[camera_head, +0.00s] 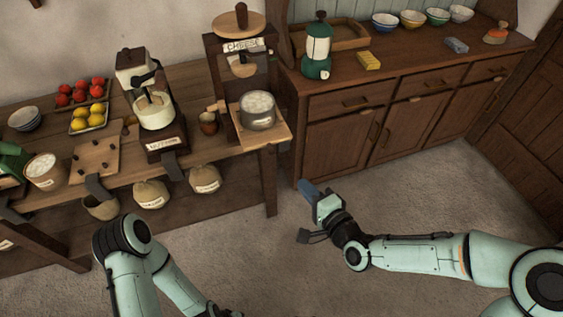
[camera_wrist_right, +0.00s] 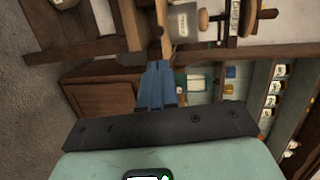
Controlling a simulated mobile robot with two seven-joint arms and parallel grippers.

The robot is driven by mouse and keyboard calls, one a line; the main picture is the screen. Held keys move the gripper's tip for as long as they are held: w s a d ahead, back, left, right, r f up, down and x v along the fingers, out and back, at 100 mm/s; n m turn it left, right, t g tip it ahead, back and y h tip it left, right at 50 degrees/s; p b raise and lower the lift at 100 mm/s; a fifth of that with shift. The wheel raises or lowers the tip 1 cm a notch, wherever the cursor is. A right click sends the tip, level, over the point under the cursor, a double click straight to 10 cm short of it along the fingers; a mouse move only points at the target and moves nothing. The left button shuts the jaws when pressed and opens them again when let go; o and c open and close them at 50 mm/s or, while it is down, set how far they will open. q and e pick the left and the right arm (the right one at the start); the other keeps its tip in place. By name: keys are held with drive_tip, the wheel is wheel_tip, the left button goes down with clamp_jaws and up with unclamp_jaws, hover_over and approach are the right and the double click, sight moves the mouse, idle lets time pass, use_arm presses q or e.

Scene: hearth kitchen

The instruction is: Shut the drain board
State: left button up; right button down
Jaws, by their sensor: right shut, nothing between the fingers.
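The drain board (camera_head: 272,136) is a light wooden board sticking out at the front of the cheese press (camera_head: 239,45), at the right end of the wooden table. A grey metal mould (camera_head: 258,110) with white contents stands on it. My right gripper (camera_head: 308,189) is shut and empty, in front of and below the board, apart from it. In the right wrist view its blue fingers (camera_wrist_right: 155,86) are together, pointing toward the press and board (camera_wrist_right: 164,14). My left arm shows at the lower left, but its gripper is not in view.
A small brown cup (camera_head: 208,123) and a mill (camera_head: 150,100) stand left of the press. A wooden sideboard (camera_head: 345,148) with a green lantern (camera_head: 318,45) is at the right. Sacks (camera_head: 205,179) lie on the lower shelf. The floor in front is clear.

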sight(274, 153)
drive_tip(key=x, duration=1.2)
drive_tip(key=shift+w+a, duration=0.1)
use_arm(q)
drive_tip(key=shift+f, duration=0.2)
use_arm(e)
drive_tip(key=shift+w+a+f, duration=0.25)
drive_tip(key=shift+w+a, duration=0.05)
drive_tip(key=shift+w, duration=0.3)
drive_tip(key=shift+w, duration=0.1)
